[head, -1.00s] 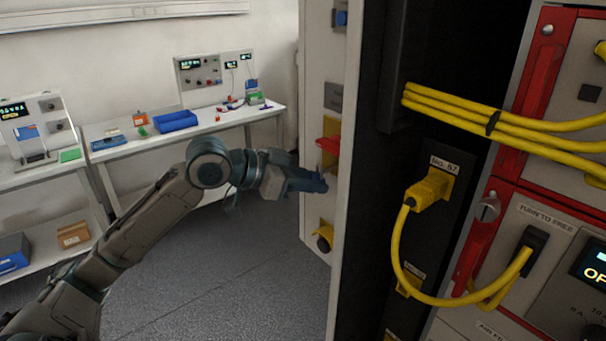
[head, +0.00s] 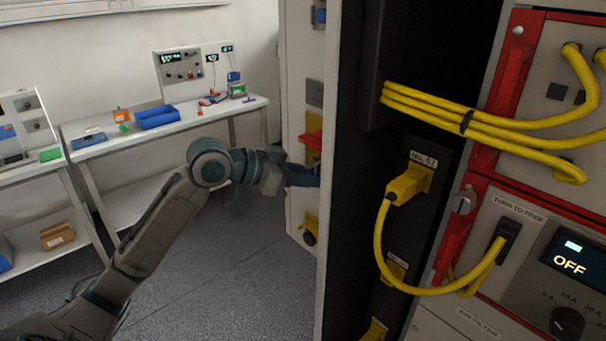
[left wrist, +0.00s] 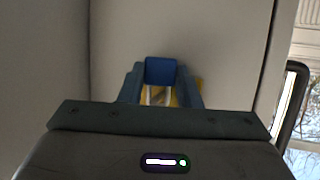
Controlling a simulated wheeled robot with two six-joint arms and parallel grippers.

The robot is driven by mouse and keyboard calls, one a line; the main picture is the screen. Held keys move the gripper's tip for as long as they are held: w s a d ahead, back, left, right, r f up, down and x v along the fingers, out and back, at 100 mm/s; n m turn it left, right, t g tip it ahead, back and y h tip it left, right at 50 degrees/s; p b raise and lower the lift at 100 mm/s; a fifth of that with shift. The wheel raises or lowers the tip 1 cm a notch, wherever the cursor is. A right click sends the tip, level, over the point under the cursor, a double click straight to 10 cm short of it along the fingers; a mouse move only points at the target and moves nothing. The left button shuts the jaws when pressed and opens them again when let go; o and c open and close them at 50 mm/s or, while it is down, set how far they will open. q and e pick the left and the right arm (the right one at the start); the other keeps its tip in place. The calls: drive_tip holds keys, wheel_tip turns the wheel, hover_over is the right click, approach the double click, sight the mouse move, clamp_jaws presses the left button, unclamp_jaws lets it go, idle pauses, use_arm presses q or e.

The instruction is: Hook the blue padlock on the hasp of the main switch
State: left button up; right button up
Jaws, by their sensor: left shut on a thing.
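The main switch, a red handle (head: 311,141) on a yellow plate (head: 313,158), is on the light side panel in the head view. My left gripper (head: 303,178) is just below and left of the handle, its tips by the cabinet edge. In the left wrist view the gripper (left wrist: 160,88) is shut on the blue padlock (left wrist: 160,70). The padlock's pale shackle (left wrist: 157,95) shows in front of a patch of yellow. I cannot make out the hasp, nor whether the shackle touches it. My right gripper is not in view.
The pale cabinet edge (head: 331,220) stands close right of the gripper. Yellow cables (head: 430,110) and a yellow plug (head: 408,184) are on the rack to the right. A bench (head: 195,117) with a blue tray (head: 157,116) stands behind.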

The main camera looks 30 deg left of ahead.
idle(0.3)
use_arm(q)
drive_tip(key=o, duration=1.1)
drive_tip(key=shift+o, duration=0.5)
drive_tip(key=shift+s+d+r, duration=0.15)
drive_tip(key=shift+s+d, duration=0.05)
drive_tip(key=shift+w+a, duration=0.1)
drive_tip(key=shift+a, duration=0.05)
